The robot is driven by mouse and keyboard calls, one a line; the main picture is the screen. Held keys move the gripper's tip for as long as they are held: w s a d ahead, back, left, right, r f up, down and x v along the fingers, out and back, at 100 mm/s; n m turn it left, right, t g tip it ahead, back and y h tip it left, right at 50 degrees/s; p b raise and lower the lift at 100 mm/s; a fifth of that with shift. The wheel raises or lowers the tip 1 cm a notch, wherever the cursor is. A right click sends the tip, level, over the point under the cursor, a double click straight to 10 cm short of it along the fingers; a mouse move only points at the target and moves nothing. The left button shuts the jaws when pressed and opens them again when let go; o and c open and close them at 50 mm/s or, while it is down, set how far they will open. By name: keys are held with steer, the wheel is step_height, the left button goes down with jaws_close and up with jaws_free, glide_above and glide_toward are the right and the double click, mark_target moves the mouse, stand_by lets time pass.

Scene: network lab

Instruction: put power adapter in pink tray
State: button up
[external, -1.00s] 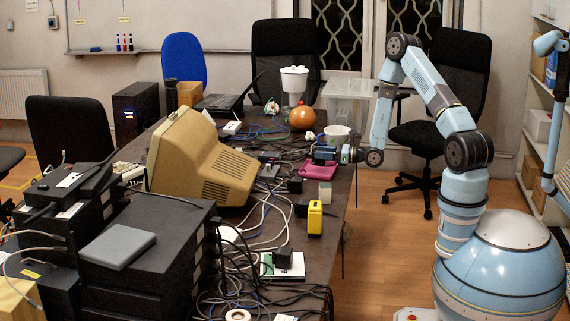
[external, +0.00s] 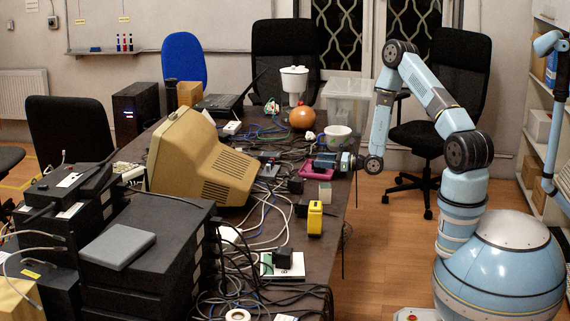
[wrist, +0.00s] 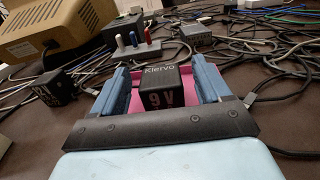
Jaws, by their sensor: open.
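A black power adapter (wrist: 162,88) marked "9V" stands between my gripper's two blue fingers in the wrist view. The pink tray (wrist: 182,80) shows under and around it, with pink also beyond the left finger. The adapter appears to sit on the tray. My gripper (wrist: 162,82) is open, with a gap visible between the adapter and the right finger. In the external view, my gripper (external: 318,161) is low over the table's right edge and hides much of the pink tray (external: 312,176). The adapter is too small to make out there.
Another black adapter (wrist: 68,86) lies left of my gripper among tangled cables (wrist: 275,85). A white bowl (external: 338,137) stands behind my gripper. A yellow device (external: 315,219) stands nearer the camera. A beige monitor (external: 205,160) is to the left.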

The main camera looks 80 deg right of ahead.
steer(key=shift+s+r, duration=0.1)
steer(key=s, duration=1.1)
steer(key=shift+s, duration=0.3)
steer(key=w+a+r+n+g+y, duration=0.2)
steer(key=a+r+n+g+y, duration=0.6)
steer(key=a+r+n+y, duration=1)
steer(key=s+a+r+n+g+h, duration=0.3)
steer(key=s+a+g+h, duration=0.1)
steer(key=a, duration=0.3)
steer(key=s+a+r+n+g+h, duration=0.3)
steer(key=a+g, duration=0.1)
steer(key=a, duration=0.2)
steer(key=s+r+n+t+h, duration=0.3)
steer(key=s+r+n+h, duration=0.8)
steer(key=s+r+n, duration=0.1)
steer(key=shift+s+r+t, duration=0.3)
steer(key=shift+s+r, duration=0.25)
steer(key=shift+s, duration=0.2)
